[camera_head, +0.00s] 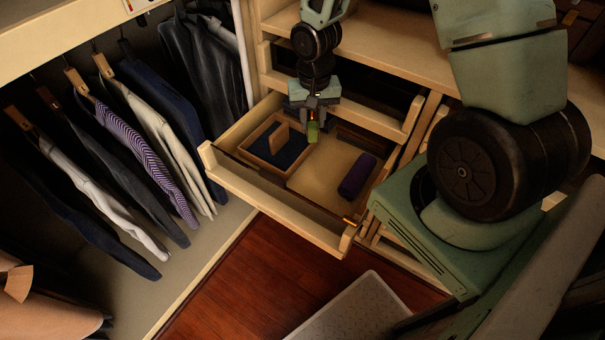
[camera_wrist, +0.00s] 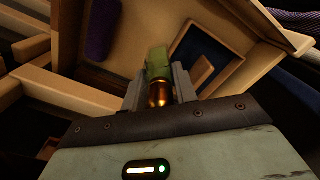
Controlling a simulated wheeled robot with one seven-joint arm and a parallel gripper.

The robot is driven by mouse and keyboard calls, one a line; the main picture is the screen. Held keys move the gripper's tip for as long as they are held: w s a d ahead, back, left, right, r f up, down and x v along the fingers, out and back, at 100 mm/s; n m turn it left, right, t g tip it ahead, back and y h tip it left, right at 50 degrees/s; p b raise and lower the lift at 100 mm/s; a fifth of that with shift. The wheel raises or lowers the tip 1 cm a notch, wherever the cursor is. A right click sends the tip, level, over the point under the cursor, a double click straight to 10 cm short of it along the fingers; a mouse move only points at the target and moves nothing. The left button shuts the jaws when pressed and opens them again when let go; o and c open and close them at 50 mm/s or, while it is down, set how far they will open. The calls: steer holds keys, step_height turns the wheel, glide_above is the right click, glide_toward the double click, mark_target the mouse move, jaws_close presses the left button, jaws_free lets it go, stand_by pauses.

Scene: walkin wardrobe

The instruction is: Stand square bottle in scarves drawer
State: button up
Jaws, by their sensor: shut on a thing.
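My gripper (camera_head: 313,108) is above the open drawer (camera_head: 285,209), pointing down and shut on a small square bottle (camera_head: 313,131). The bottle is green with a coppery gold part near the fingers. In the wrist view, the bottle (camera_wrist: 158,65) sticks out between the fingertips (camera_wrist: 158,88). The drawer holds a rolled purple scarf (camera_head: 357,176) on the right and a wooden box (camera_head: 262,158) with a dark blue lining on the left. The bottle shows near the box's right side; I cannot tell how high above the drawer floor it is.
Bare drawer floor (camera_head: 322,170) lies between the box and the scarf. A small wooden block (camera_head: 279,137) stands in the box. Another drawer front (camera_head: 345,96) is behind and above. Clothes hang at left (camera_head: 140,130). A pale mat (camera_head: 355,312) lies on the red wooden floor.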

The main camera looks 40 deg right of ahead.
mark_target(317, 143)
steer(key=f+m+b, duration=0.1)
steer(key=b, duration=0.1)
steer(key=s+f+m+b, duration=0.1)
steer(key=m+b, duration=0.1)
steer(key=f+m+b, duration=0.1)
steer(key=f+b, duration=0.1)
steer(key=shift+s+d+m+b, duration=0.2)
steer(key=shift+d+m+b, duration=0.05)
steer(key=shift+m+b, duration=0.15)
steer(key=shift+s+a+f+m+b, duration=0.15)
steer(key=shift+f+m+b, duration=0.45)
steer(key=shift+f+b, duration=0.8)
steer(key=shift+s+f+m+b, duration=0.2)
steer(key=shift+f+m+b, duration=0.45)
steer(key=shift+f, duration=1.5)
steer(key=shift+s+a+f+m+b, duration=0.15)
steer(key=shift+f+m+b, duration=0.4)
steer(key=shift+f+b, duration=0.9)
steer(key=shift+f+p, duration=0.3)
steer(key=shift+f, duration=0.05)
steer(key=shift+f, duration=0.15)
steer(key=o, duration=1.1)
steer(key=shift+c, duration=0.2)
